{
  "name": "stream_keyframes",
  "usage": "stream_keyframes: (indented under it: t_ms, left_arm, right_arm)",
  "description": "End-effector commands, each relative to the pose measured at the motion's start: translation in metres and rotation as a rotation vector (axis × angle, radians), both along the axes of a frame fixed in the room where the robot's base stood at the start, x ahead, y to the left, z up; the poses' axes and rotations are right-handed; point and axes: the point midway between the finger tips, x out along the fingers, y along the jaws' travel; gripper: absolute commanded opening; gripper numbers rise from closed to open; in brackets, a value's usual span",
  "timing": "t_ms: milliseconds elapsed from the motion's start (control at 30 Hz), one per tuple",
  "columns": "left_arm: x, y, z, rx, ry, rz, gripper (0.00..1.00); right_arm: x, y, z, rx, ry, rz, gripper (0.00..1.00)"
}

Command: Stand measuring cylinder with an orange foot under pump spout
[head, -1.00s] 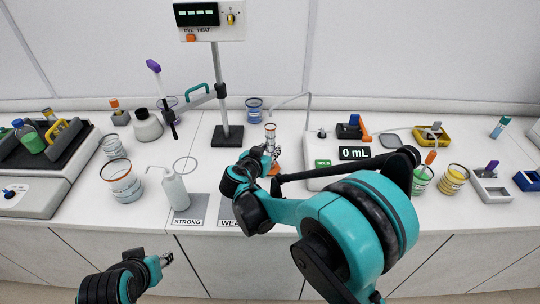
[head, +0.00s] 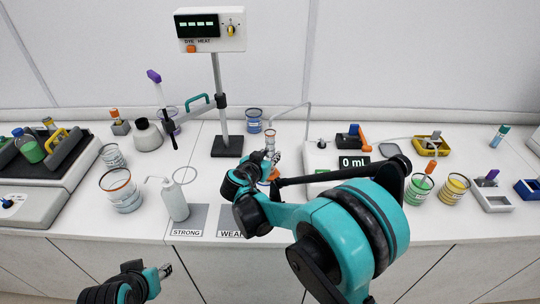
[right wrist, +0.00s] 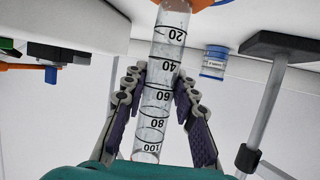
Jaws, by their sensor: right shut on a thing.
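The clear measuring cylinder (head: 270,136) stands upright, with part of its orange foot (head: 274,174) showing below my right gripper (head: 269,156). In the right wrist view the cylinder (right wrist: 158,98) lies between the two fingers of my right gripper (right wrist: 158,80), which is shut on it. Its orange foot (right wrist: 202,4) is at the top edge there. The pump spout (head: 290,108) is a thin bent tube; its tip comes down close to the cylinder's top. I cannot tell whether the foot touches the bench. My left gripper (head: 165,270) is low in front of the bench, apart from everything.
The pump (head: 318,158), display reading 0 mL, is right of the cylinder. A stand with a dark base (head: 227,147) is behind left. A wash bottle (head: 174,200), STRONG pad (head: 187,232) and WEAK pad (head: 230,231) are at front left. Beakers (head: 418,189) stand at right.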

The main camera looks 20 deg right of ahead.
Motion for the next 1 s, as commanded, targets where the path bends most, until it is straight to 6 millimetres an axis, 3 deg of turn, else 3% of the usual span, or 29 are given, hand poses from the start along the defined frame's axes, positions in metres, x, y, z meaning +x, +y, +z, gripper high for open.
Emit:
stream_keyframes:
  t_ms: [500,533,600,1000]
  left_arm:
    - [0.0000,0.0000,-0.0096,0.000,0.000,0.000,0.40]
    - [0.0000,0.0000,-0.0096,0.000,0.000,0.000,0.40]
    - [0.0000,0.0000,-0.0090,0.000,0.000,0.000,0.40]
    - [0.0000,0.0000,-0.0088,0.000,0.000,0.000,0.40]
  right_arm:
    - [-0.0001,0.0001,-0.0113,0.000,0.000,0.000,0.00]
    - [-0.0001,0.0001,-0.0113,0.000,0.000,0.000,0.30]
    - [0.0000,0.0000,-0.0105,0.000,0.000,0.000,0.49]
    - [-0.0038,0.0038,-0.0084,0.000,0.000,0.001,0.52]
